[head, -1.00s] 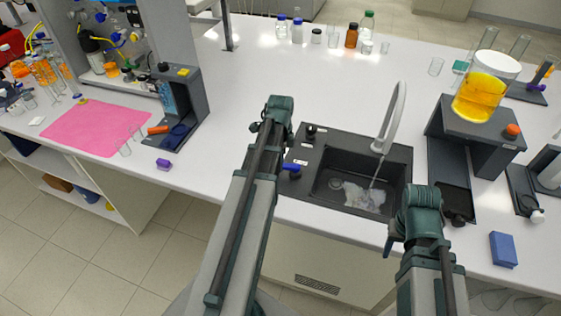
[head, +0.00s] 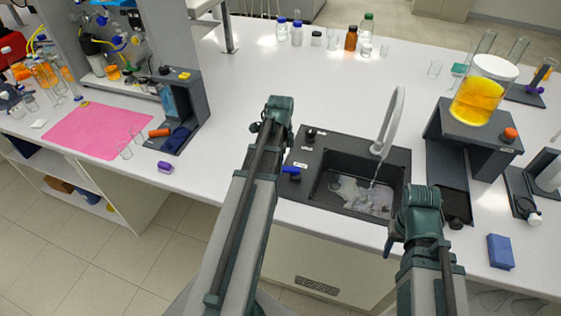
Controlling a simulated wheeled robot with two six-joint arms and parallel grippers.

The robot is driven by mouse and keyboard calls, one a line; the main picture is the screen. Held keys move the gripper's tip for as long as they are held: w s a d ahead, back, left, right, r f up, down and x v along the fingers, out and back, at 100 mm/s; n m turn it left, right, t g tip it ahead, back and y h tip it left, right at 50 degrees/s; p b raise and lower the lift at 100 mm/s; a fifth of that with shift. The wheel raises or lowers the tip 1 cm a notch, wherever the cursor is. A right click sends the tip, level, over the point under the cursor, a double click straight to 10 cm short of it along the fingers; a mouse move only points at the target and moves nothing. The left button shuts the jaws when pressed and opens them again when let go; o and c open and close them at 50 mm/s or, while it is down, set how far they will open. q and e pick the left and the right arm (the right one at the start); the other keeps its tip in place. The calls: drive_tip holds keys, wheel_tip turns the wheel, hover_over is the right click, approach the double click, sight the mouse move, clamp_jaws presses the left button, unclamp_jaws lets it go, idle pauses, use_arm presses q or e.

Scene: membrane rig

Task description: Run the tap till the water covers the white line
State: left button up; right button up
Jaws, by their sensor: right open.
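The dark sink basin (head: 325,190) is set in the bench between my two arms. The white arched tap (head: 391,120) stands behind it, and a thin stream of water (head: 374,180) falls from its spout. Pale, rippled water (head: 360,196) lies over the basin floor. I cannot make out a white line in the basin. A blue-handled control (head: 291,171) and a black knob (head: 311,133) sit on the sink's left panel. My right gripper (head: 391,246) is open beside the sink's front right corner, partly hidden by its arm. My left arm reaches the sink's left side; its fingers do not show.
A dark stand (head: 463,130) with a beaker of yellow liquid (head: 482,92) is right of the sink. A blue block (head: 501,251) lies at the front right. A pink mat (head: 90,128) and a dark rig (head: 190,108) are at left.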

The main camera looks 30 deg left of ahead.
use_arm(q)
wheel_tip(320, 180, up, 12)
drive_tip(key=p, duration=1.1)
drive_tip(key=shift+r+p, duration=0.2)
drive_tip(key=shift+p, duration=0.1)
use_arm(e)
wheel_tip(320, 180, up, 12)
drive_tip(key=shift+r, duration=0.2)
